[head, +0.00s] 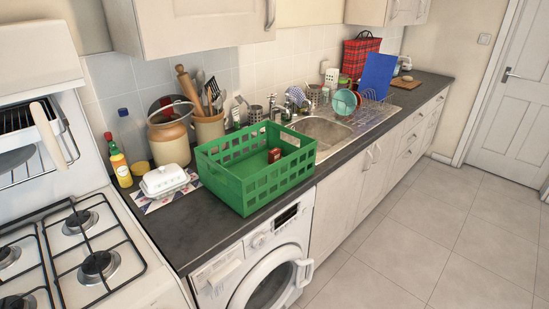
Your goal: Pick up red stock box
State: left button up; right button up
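A small red box (275,155), which looks like the stock box, is inside the green plastic crate (232,193), near its far right side. A darker red shape lies just beside it to the left; I cannot tell whether this is part of the same thing. The crate has open slotted walls and stands on the dark counter above the washing machine. Neither of my grippers is in view.
A white butter dish (165,180) and a sauce bottle (120,167) stand left of the crate. Utensil pots (209,130) stand behind it. The sink (322,130) is to the right. The stove (80,250) is at left. The floor (430,240) is clear.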

aim_at(273, 156)
jog(key=i+l+u, duration=0.1)
jog(key=l, duration=0.2)
jog(key=i+l+u, duration=0.15)
jog(key=l, duration=0.2)
jog(key=i+l+u, duration=0.2)
jog(key=l, duration=0.45)
jog(key=i, duration=0.1)
